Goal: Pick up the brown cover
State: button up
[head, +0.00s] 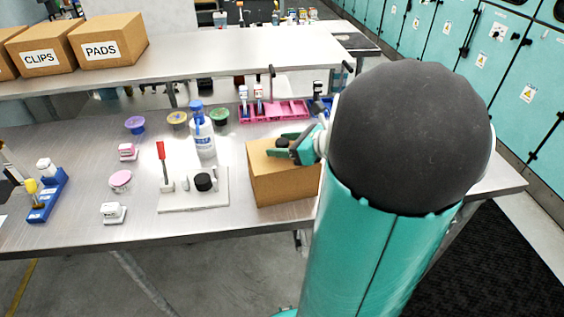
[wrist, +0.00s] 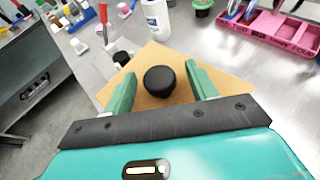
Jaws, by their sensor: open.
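The brown cover (head: 284,186) is a box-shaped block standing on the grey metal table, with a round black knob on its top. In the wrist view the cover (wrist: 150,57) lies right below my gripper, and its black knob (wrist: 159,81) shows between the two green fingers. My gripper (wrist: 161,84) is open, with one finger on each side of the knob and a visible gap to both. In the head view my gripper (head: 292,147) is at the top of the cover, and my arm hides the cover's right side.
A white board (head: 215,199) with small parts lies left of the cover, with a white and blue bottle (head: 202,138) behind it. A pink tray (head: 283,110) is behind the cover. A blue rack (head: 48,197) stands far left. Boxes (head: 108,41) sit on the raised shelf.

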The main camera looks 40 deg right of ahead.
jog(key=shift+w+f, duration=0.1)
jog(key=shift+w, duration=0.2)
grip_shut()
